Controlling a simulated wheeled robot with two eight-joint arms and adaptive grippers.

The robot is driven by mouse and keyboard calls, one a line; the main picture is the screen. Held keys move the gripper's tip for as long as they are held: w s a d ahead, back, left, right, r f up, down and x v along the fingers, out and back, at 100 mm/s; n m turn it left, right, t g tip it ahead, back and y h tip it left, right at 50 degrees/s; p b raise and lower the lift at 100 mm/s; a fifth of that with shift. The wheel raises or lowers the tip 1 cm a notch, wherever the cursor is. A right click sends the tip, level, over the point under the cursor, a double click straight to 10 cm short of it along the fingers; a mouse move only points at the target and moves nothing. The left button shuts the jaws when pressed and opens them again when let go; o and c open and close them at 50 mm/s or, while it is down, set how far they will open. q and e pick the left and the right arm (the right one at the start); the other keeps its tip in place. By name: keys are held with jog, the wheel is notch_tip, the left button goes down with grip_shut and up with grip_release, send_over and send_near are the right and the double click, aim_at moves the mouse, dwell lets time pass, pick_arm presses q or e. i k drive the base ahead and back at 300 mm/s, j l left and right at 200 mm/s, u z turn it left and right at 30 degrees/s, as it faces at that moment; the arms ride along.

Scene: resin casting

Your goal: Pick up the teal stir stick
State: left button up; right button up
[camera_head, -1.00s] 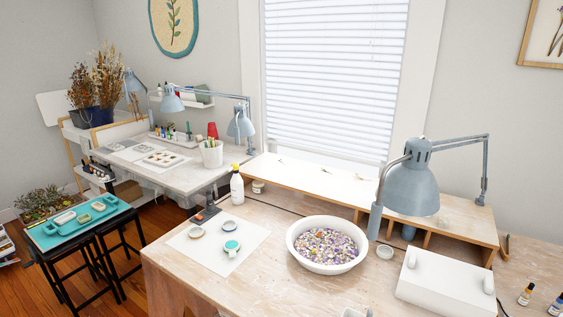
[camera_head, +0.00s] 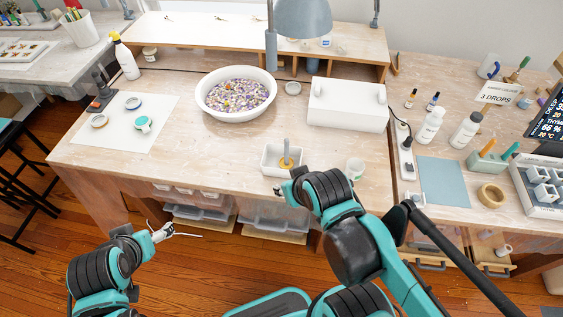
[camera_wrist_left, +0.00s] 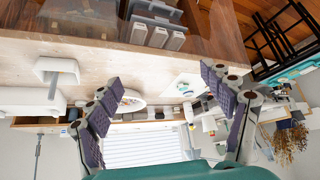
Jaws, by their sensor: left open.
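A stick with a teal handle (camera_head: 511,150), likely the teal stir stick, stands tilted in a small holder (camera_head: 488,163) at the right of the head view, beside an orange-handled one (camera_head: 488,147). My left gripper (camera_head: 178,233) is in front of the table's front edge at the lower left, far from the holder. In the left wrist view its two fingers are spread wide with nothing between them (camera_wrist_left: 163,92). My right gripper (camera_head: 285,187) is near the table's front edge, mostly hidden by its own wrist.
A white tray (camera_head: 270,166) with a yellow upright piece and a small cup (camera_head: 355,168) are near my right gripper. A blue-grey mat (camera_head: 443,183), tape roll (camera_head: 491,194) and bottles (camera_head: 466,130) are at the right. A bowl (camera_head: 203,103) stands centre-left. Wood in front of it is clear.

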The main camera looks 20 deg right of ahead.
aim_at(515, 145)
jog(key=z, duration=1.55)
jog(key=i+l+z, duration=0.35)
jog(key=i+z, duration=0.3)
jog(key=i+l+z, duration=0.1)
jog(key=i+z, duration=0.25)
jog(key=k+l, duration=0.1)
jog(key=l, duration=0.25)
jog(key=l+u, duration=0.1)
jog(key=l, duration=0.6)
jog(key=i+l, duration=0.1)
jog(key=l, duration=0.65)
jog(key=i+l+u, duration=0.15)
jog(key=i, duration=0.7)
